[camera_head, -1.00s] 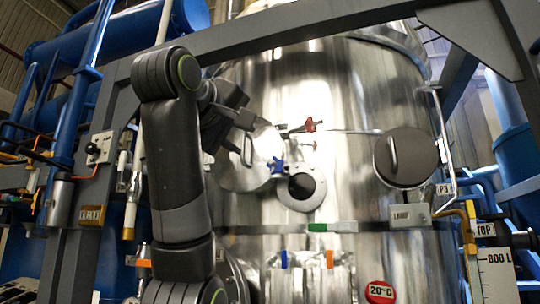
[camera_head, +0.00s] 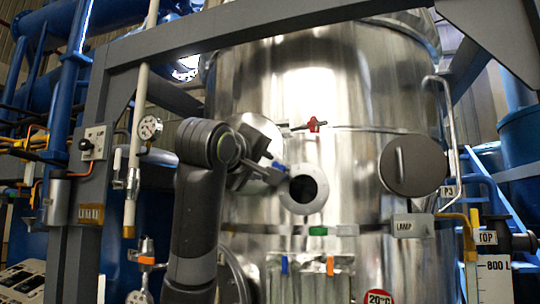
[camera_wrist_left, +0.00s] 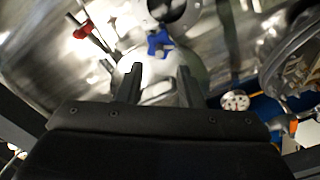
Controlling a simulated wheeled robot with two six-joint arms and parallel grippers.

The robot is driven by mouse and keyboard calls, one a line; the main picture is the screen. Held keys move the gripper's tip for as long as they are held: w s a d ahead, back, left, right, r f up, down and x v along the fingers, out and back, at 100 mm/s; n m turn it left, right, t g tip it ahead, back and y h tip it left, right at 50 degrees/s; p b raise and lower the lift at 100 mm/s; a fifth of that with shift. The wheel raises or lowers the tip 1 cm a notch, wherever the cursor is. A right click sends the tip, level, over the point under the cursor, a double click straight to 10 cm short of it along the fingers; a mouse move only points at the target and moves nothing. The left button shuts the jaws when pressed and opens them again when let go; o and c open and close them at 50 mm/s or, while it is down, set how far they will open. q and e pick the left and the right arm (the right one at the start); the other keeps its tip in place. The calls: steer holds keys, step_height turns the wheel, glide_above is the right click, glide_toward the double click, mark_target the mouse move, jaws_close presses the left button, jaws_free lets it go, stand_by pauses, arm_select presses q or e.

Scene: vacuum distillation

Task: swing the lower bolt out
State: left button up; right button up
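The lower bolt, with a blue handle (camera_head: 281,167), sits at the upper left of an open round port (camera_head: 303,189) on the steel vessel. The upper bolt, with a red handle (camera_head: 314,125), is above it. My left gripper (camera_head: 267,168) is close to the blue handle from the left and partly hides it. In the left wrist view the gripper (camera_wrist_left: 158,70) has its two fingers apart with nothing between them. The blue handle (camera_wrist_left: 159,43) lies just beyond the fingertips, roughly centred between them. The red handle (camera_wrist_left: 84,30) is further left. My right gripper is not seen.
An open round cover (camera_head: 258,132) is on the vessel wall behind my left gripper. A dark round cover with a handle (camera_head: 412,162) is to the right. A grey beam (camera_head: 230,38) crosses above, and a pressure gauge (camera_head: 150,128) is at left.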

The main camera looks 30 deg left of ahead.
arm_select(q)
steer(key=p+x, duration=0.3)
steer(key=x, duration=0.3)
steer(key=shift+w, duration=0.1)
jaws_close()
